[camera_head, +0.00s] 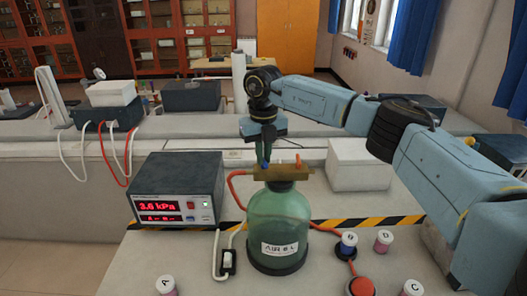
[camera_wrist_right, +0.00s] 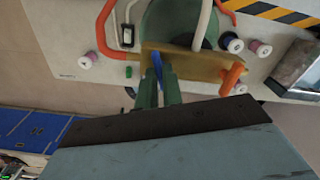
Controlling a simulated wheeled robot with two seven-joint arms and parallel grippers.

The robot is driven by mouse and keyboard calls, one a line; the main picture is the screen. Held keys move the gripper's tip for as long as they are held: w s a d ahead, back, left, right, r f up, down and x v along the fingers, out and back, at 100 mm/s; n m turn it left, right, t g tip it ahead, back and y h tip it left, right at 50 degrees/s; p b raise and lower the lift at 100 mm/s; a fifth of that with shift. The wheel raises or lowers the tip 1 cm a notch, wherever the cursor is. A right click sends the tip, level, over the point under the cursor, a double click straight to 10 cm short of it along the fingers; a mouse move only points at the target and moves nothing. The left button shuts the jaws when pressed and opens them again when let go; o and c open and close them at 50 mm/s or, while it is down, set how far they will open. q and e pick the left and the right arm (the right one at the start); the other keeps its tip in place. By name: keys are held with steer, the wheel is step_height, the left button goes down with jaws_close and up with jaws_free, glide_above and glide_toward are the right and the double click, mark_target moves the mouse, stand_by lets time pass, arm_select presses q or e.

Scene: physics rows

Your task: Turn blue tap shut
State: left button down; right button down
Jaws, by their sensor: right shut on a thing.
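A green glass bottle (camera_head: 279,222) labelled "AIR" stands upright on the bench with a brass-coloured block (camera_head: 284,173) on its top. A blue tap (camera_head: 265,164) is on the left part of the block, and an orange tap (camera_head: 298,161) is on its right end. The blue tap also shows in the right wrist view (camera_wrist_right: 157,68), as does the orange tap (camera_wrist_right: 231,77). My right gripper (camera_head: 264,158) comes down from above and is shut on the blue tap; its green fingers (camera_wrist_right: 160,92) partly hide it. My left gripper is in neither view.
A meter box (camera_head: 178,186) reading 3.6 kPa stands left of the bottle. A white box (camera_head: 358,165) is behind at right. Small labelled spools, such as B (camera_head: 348,244), and a red round knob (camera_head: 362,287) lie at right front. Hoses run beside the bottle.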

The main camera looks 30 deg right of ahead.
steer(key=shift+r+m+p, duration=0.1)
steer(key=shift+m+p, duration=0.35)
steer(key=shift+m, duration=1.55)
steer(key=c, duration=1.5)
jaws_free()
steer(key=shift+c, duration=0.2)
step_height(320, 180, up, 13)
steer(key=b, duration=0.1)
steer(key=shift+r+b, duration=0.15)
steer(key=shift+b, duration=0.25)
